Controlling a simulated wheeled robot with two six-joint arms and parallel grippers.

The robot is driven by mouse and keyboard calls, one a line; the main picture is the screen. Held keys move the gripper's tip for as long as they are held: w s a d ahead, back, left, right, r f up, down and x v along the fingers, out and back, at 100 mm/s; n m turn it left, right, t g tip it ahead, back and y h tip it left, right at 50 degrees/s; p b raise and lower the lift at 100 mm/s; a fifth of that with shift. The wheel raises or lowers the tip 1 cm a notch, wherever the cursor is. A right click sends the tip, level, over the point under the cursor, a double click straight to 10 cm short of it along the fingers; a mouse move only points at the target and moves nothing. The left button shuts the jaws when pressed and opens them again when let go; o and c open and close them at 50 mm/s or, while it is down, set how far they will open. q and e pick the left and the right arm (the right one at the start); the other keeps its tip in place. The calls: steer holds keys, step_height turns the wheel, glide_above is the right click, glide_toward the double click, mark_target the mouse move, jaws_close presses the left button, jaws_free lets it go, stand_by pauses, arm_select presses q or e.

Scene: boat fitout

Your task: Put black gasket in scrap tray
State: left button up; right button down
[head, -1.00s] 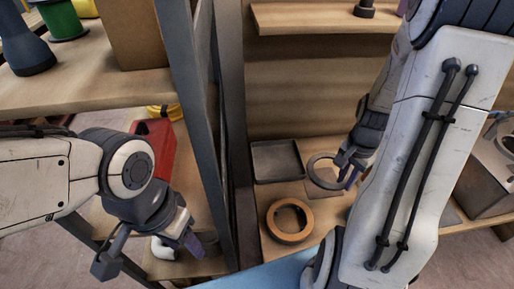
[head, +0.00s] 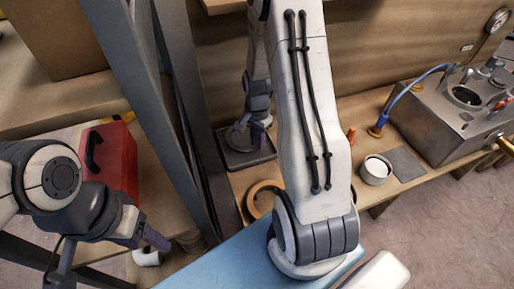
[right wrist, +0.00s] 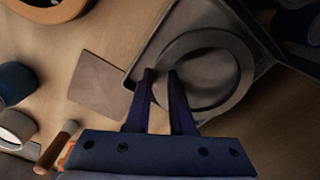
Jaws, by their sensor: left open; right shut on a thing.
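The black gasket, a flat dark ring (right wrist: 239,90), is held by its near rim between the fingers of my right gripper (right wrist: 160,75). In the right wrist view the gasket lies over the dark scrap tray (right wrist: 262,48); I cannot tell whether it touches the floor. In the head view the tray (head: 262,157) is on the bench shelf, with my right gripper (head: 250,133) over it and my arm hiding part of it. My left gripper (head: 112,255) is open and empty at lower left, away from the tray.
An orange ring (head: 255,195) lies in front of the tray, partly behind my right arm. A grey upright post (head: 150,120) stands left of it. A red toolbox (head: 118,160), a white cup (head: 375,172), a grey square pad (head: 406,164) and a metal unit (head: 445,125) are around.

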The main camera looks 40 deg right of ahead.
mark_target(257, 155)
step_height(257, 155, down, 4)
steer(key=shift+r, duration=0.1)
steer(key=shift+f, duration=0.25)
steer(key=c, duration=1.1)
jaws_free()
steer(key=shift+o, duration=0.2)
steer(key=shift+r, duration=0.1)
